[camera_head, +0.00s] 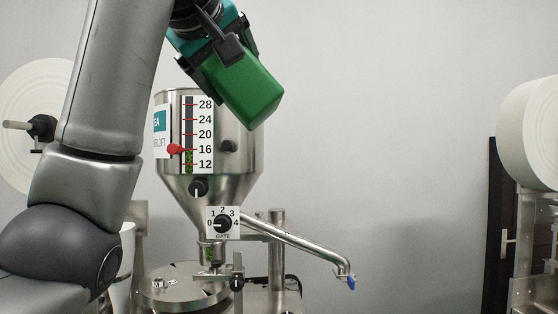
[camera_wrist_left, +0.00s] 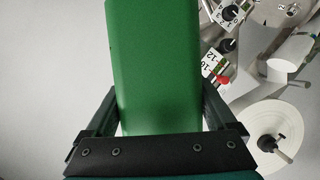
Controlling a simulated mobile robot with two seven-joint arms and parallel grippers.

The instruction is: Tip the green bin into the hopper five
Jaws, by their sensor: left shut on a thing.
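The green bin (camera_head: 243,88) is tilted above the steel hopper (camera_head: 236,157) in the head view, its lower end toward the right. My left gripper (camera_head: 222,62) is shut on the bin, with a dark finger along its side. In the left wrist view the bin (camera_wrist_left: 155,65) fills the middle between the fingers of the gripper (camera_wrist_left: 158,118). The bin's opening and contents are hidden. The hopper has a level scale (camera_head: 198,135) marked from 12 to 28, with a red pointer near 16 and green material in the window below. My right gripper is out of view.
A steel pipe (camera_head: 300,243) reaches out right to a blue tip. White rolls stand at the left (camera_head: 28,105) and right (camera_head: 530,135).

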